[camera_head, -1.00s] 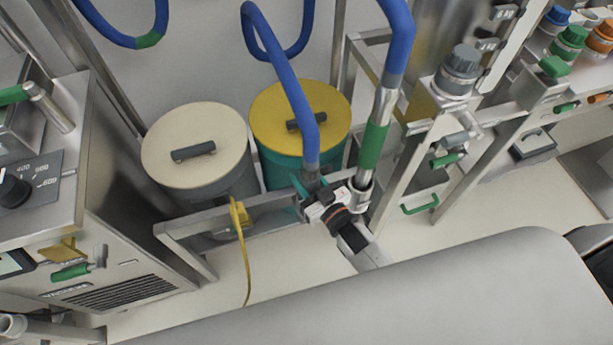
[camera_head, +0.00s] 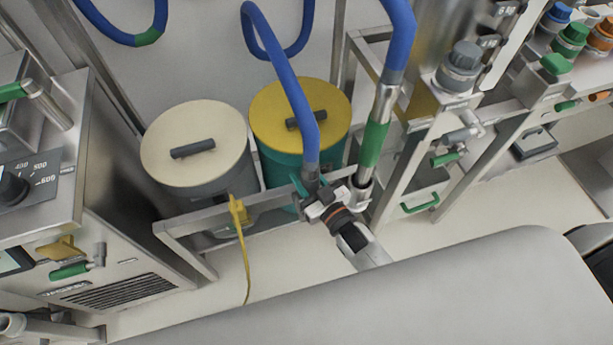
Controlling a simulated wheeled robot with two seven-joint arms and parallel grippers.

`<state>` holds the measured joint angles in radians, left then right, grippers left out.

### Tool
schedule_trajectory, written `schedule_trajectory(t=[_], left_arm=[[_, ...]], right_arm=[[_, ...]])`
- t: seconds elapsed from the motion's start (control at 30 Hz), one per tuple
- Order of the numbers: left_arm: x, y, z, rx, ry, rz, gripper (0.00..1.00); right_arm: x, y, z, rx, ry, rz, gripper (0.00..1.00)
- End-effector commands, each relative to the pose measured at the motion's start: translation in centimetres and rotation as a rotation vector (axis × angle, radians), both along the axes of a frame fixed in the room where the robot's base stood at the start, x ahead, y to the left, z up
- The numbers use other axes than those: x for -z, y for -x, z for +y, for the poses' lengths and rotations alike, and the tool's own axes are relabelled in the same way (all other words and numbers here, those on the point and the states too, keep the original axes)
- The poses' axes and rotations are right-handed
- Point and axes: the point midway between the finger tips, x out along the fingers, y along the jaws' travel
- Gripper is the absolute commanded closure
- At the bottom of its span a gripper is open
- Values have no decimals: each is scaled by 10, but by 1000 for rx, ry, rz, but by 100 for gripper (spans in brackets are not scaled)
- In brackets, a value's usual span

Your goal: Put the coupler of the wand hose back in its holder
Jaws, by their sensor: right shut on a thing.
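The blue wand hose (camera_head: 290,88) comes down in front of the yellow-lidded bin and ends in a grey coupler (camera_head: 311,172) at the frame's rail. My right gripper (camera_head: 318,203) is shut on the coupler's lower end, which its fingers mostly hide. A small teal part shows beside the coupler; I cannot tell whether it is the holder or whether the coupler is seated. Just to the right, a metal wand (camera_head: 384,103) with a green band stands tilted in a metal cup (camera_head: 361,191) close to my gripper. My left gripper is not in view.
A cream-lidded bin (camera_head: 194,143) and a yellow-lidded bin (camera_head: 285,98) stand behind the metal rail (camera_head: 193,222). A yellow cord (camera_head: 244,250) hangs from the rail. Steel cabinets with valves flank both sides. Bare floor shows in front of the rail.

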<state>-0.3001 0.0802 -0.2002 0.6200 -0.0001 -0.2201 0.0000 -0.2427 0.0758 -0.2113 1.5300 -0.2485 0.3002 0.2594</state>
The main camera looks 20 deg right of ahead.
Motion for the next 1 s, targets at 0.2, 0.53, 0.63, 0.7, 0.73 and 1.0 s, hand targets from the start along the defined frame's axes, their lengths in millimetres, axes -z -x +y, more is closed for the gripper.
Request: schedule_trajectory(t=[0.2, 0.53, 0.63, 0.7, 0.73, 1.0], left_arm=[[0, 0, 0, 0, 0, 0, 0], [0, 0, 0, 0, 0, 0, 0], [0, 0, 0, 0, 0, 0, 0], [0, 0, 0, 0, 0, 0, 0], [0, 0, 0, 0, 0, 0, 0], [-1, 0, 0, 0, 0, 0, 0]], right_arm=[[1, 0, 0, 0, -1, 1, 54], [3, 1, 0, 0, 1, 6, 35], [3, 3, -1, 0, 2, 6, 35], [3, 8, -2, 0, 1, 7, 35], [3, 12, -3, 1, 1, 8, 35], [2, 64, -19, 0, 3, 6, 35]])
